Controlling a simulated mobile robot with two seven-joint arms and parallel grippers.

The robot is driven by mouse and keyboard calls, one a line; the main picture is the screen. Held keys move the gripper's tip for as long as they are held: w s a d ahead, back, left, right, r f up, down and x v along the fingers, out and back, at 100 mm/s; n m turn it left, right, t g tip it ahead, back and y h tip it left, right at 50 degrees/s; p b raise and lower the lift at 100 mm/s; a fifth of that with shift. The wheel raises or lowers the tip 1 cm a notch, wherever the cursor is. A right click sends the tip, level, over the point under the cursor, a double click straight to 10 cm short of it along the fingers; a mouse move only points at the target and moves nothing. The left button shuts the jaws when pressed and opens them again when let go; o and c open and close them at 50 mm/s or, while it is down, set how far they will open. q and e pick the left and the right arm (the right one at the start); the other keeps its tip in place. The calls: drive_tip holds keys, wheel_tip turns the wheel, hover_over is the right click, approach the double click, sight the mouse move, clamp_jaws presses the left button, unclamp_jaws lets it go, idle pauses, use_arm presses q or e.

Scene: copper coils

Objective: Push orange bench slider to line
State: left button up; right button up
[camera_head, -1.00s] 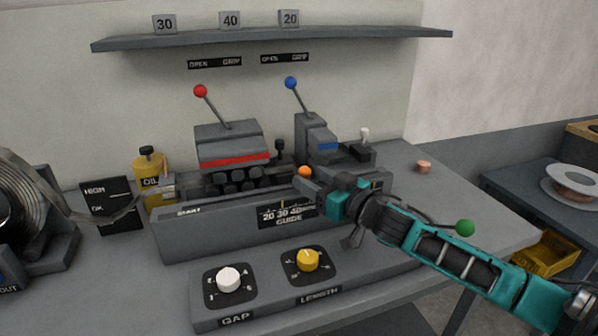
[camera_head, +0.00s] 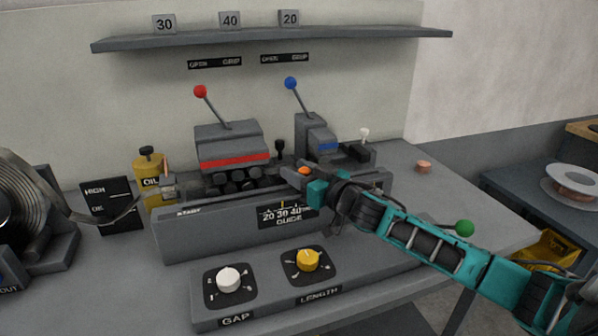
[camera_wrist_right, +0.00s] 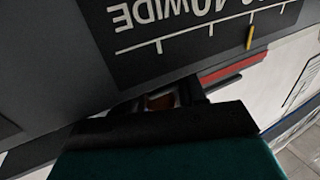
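The orange slider knob (camera_head: 304,171) shows at the rear edge of the grey bench guide, just above the scale plate (camera_head: 287,214) marked 20 30 40 GUIDE. A short yellow line (camera_head: 283,205) is on that plate; it also shows in the right wrist view (camera_wrist_right: 250,38). My right gripper (camera_head: 293,174) reaches in from the right, with its dark fingers right at the knob and partly covering it. In the right wrist view an orange-brown patch (camera_wrist_right: 160,102) shows between dark finger parts. Contact and finger opening are unclear. My left gripper is out of view.
Red-knobbed (camera_head: 200,91) and blue-knobbed (camera_head: 291,83) levers stand behind the guide. A white dial (camera_head: 228,279) and a yellow dial (camera_head: 308,260) are in front. The right tabletop is mostly clear.

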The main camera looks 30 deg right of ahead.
sight(353, 180)
clamp_jaws()
drive_tip(key=d, duration=0.2)
drive_tip(key=s+d+p, duration=0.1)
drive_tip(key=d, duration=0.2)
drive_tip(key=shift+d, duration=0.1)
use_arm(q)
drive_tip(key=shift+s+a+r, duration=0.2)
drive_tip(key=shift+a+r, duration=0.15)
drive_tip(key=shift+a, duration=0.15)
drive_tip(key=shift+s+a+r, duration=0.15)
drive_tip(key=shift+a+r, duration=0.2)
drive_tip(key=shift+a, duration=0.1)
use_arm(e)
drive_tip(key=shift+s+d, duration=0.3)
drive_tip(key=shift+d, duration=0.3)
drive_tip(key=shift+o, duration=1.4)
unclamp_jaws()
use_arm(q)
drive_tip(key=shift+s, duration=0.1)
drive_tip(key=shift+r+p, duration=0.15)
drive_tip(key=shift+p, duration=0.2)
use_arm(e)
drive_tip(key=shift+s+d, duration=0.2)
drive_tip(key=shift+s, duration=1.05)
drive_tip(key=shift+s+d, duration=0.2)
drive_tip(key=shift+s, duration=1)
drive_tip(key=shift+s+d, duration=0.2)
drive_tip(key=shift+s, duration=1.05)
